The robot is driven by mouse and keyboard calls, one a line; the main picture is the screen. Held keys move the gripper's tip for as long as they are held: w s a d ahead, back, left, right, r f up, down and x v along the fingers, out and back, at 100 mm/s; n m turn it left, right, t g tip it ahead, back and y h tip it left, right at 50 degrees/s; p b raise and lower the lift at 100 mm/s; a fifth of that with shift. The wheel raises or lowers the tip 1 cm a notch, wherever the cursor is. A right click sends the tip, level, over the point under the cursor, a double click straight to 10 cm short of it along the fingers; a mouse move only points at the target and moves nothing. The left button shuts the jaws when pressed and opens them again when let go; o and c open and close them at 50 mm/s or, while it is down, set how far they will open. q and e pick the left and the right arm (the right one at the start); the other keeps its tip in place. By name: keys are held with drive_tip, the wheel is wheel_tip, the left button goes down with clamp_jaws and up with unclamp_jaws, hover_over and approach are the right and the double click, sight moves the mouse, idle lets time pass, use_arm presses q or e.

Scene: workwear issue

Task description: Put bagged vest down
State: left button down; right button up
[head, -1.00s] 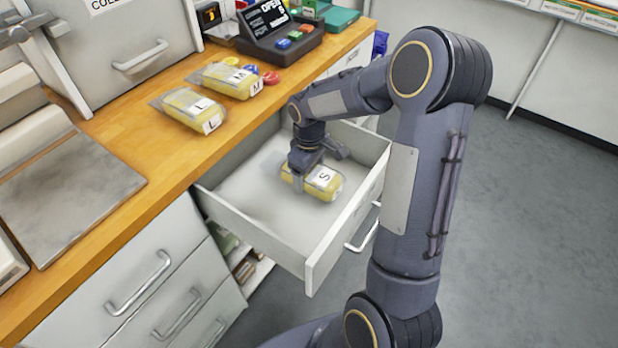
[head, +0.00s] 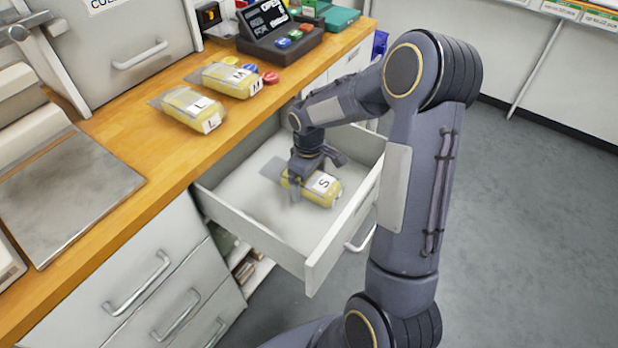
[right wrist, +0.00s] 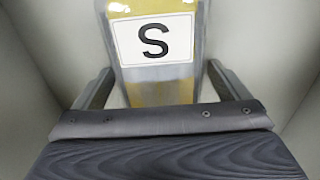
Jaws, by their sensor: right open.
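A yellow bagged vest with a white S label (head: 323,184) lies in the open drawer (head: 240,220), near its front wall. My right gripper (head: 305,188) is down in the drawer at the bag's left end. In the right wrist view the gripper (right wrist: 155,95) is open, with one finger on each side of the bagged vest (right wrist: 160,80) and small gaps between. The bag's far end is cut off by that view's top edge. My left gripper is not in view.
Two more yellow bagged vests, labelled L (head: 190,108) and M (head: 232,80), lie on the wooden counter (head: 150,150). Coloured discs (head: 262,74) and a dark button console (head: 280,40) stand behind them. Floor at right is clear.

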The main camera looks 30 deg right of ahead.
wheel_tip(320, 180, up, 12)
drive_tip(key=p, duration=0.1)
drive_tip(key=shift+r, duration=0.15)
idle(0.6)
drive_tip(key=s+a+r+m+t+y+p, duration=0.1)
drive_tip(key=s+a+r+m+t+p, duration=0.1)
drive_tip(key=s, duration=0.5)
drive_tip(key=s+a+r+m+t+y+p, duration=0.1)
drive_tip(key=s+a+r+m+p, duration=0.1)
drive_tip(key=s+a+r, duration=0.3)
drive_tip(key=s+a+r+m+t+y+p, duration=0.1)
drive_tip(key=s+a+r+m+t+p, duration=0.1)
drive_tip(key=s, duration=0.7)
wheel_tip(320, 180, up, 2)
drive_tip(key=shift+s+a+r+t+y+p, duration=0.1)
drive_tip(key=shift+s+a+t+y+p, duration=0.25)
drive_tip(key=shift+a, duration=0.7)
drive_tip(key=shift+w, duration=0.15)
